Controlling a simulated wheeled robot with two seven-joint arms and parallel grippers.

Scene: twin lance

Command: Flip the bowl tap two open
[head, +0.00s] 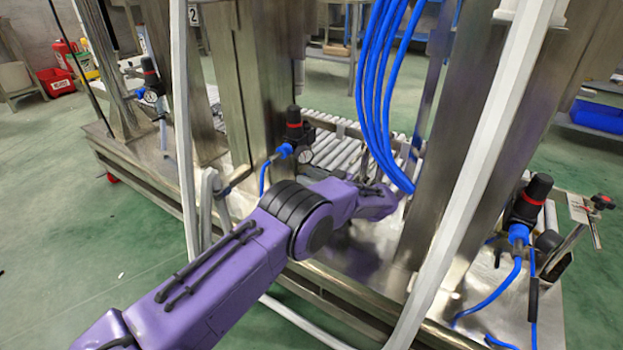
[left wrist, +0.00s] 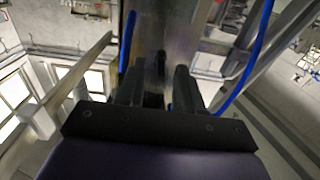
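My left arm reaches in from the lower left of the head view, and its purple wrist end (head: 376,203) is among the steel posts. Its fingers cannot be made out there. In the left wrist view my left gripper (left wrist: 157,88) has two dark fingers standing apart, with no object clearly held. A steel post (left wrist: 152,40) with a dark slot lies beyond them. I cannot tell which fitting is bowl tap two. A lever-like handle (head: 238,179) is left of my arm, and another with a red knob (head: 602,202) is at far right. My right gripper is not in view.
Black-and-red regulators stand at left (head: 150,78), centre (head: 294,130) and right (head: 527,200). Blue hoses (head: 378,90) hang close above my wrist. Pale upright bars (head: 490,130) and steel posts crowd the reach. Rollers (head: 345,153) lie behind. Green floor is open at lower left.

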